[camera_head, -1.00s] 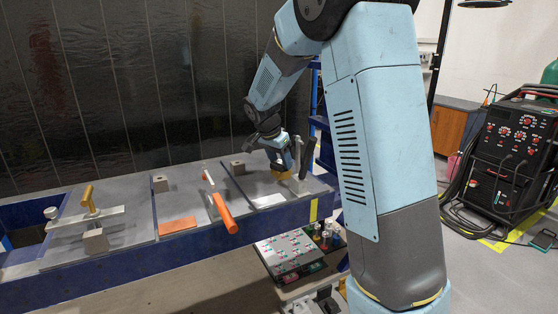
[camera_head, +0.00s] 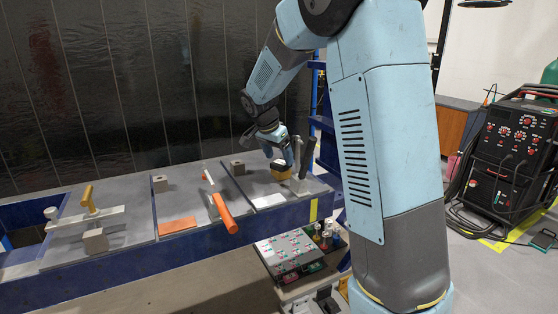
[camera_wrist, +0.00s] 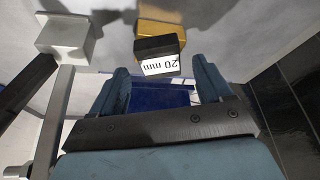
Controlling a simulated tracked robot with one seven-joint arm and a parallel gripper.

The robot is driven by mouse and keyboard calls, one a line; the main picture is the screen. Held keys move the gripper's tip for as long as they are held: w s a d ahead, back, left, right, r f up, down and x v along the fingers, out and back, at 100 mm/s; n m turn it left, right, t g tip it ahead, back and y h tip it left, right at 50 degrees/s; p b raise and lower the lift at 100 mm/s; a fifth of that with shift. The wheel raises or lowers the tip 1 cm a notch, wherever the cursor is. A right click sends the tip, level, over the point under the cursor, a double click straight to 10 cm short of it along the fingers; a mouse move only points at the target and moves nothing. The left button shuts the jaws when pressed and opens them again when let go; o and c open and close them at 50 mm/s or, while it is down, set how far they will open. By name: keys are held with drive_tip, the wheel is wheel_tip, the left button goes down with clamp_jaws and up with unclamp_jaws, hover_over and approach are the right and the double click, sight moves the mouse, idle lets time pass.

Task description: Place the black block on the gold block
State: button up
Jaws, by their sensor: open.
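The gold block (camera_wrist: 160,27) sits on the grey table plate (camera_wrist: 230,30); it also shows in the head view (camera_head: 284,170). The black block (camera_wrist: 158,47), with a white "20 mm" label, overlaps the gold block in the wrist view and appears to rest on it. My gripper (camera_wrist: 162,80) is open, with one finger on either side of the black block's line and clear space between them. In the head view my gripper (camera_head: 281,153) is just above the blocks. Whether the black block sits fully flat on the gold one is hard to tell.
A grey metal clamp post (camera_head: 299,184) with a dark handle (camera_head: 307,157) stands close to the right of the blocks.

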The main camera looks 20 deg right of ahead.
drive_tip(key=v, duration=1)
